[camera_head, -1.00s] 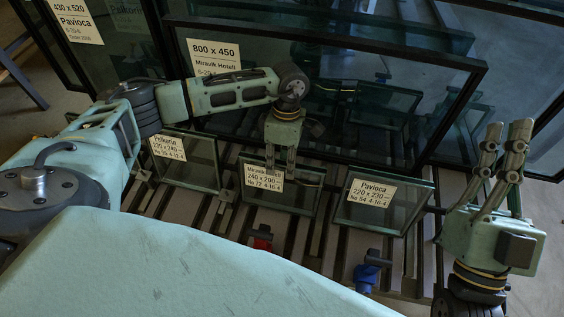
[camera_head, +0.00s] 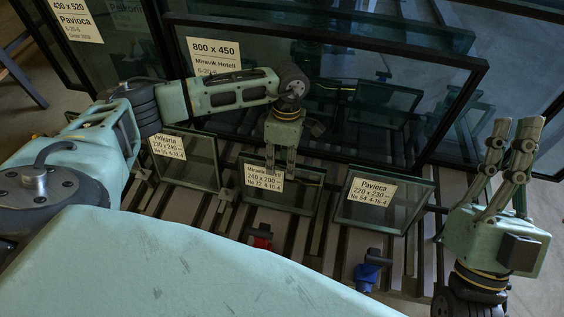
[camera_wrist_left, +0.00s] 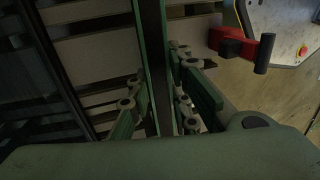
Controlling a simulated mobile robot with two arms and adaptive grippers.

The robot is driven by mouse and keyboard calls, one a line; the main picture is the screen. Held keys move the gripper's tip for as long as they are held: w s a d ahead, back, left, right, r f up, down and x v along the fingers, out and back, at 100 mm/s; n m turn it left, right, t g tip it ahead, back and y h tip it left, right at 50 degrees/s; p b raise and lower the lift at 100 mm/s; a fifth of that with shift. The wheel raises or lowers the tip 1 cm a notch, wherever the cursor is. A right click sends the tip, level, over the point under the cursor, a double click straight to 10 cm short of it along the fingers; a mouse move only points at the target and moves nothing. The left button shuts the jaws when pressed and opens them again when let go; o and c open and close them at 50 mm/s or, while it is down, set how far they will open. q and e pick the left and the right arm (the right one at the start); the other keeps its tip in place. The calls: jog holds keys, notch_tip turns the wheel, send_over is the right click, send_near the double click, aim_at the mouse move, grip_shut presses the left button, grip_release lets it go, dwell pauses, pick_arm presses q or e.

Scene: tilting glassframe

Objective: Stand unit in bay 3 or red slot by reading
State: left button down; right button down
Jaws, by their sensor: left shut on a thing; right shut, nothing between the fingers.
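Three small glass units stand in a row on a slatted rack. The left one (camera_head: 196,171) is labelled 230 x 240, No 55. The middle one (camera_head: 290,196) is labelled Miravik, 240 x 200, No 72, 4-16-4. The right one (camera_head: 396,214), Pavioca 220 x 230, No 54, leans back. My left gripper (camera_head: 280,166) is shut on the top edge of the middle unit; the left wrist view shows the fingers on both sides of the unit's edge (camera_wrist_left: 153,60). My right gripper (camera_head: 512,165) is shut and empty, pointing up at the right.
Large framed panes stand behind, one labelled 800 x 450 (camera_head: 214,55), another Pavioca 430 x 520 (camera_head: 75,20). A red clamp (camera_head: 262,237) and a blue clamp (camera_head: 367,272) sit at the rack's front. A red handle (camera_wrist_left: 240,46) shows in the left wrist view.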

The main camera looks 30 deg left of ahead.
pick_arm(q)
jog(key=c, duration=1.6)
grip_release()
jog(key=shift+o, duration=0.3)
jog(key=v, duration=1.2)
jog(key=shift+s, duration=0.15)
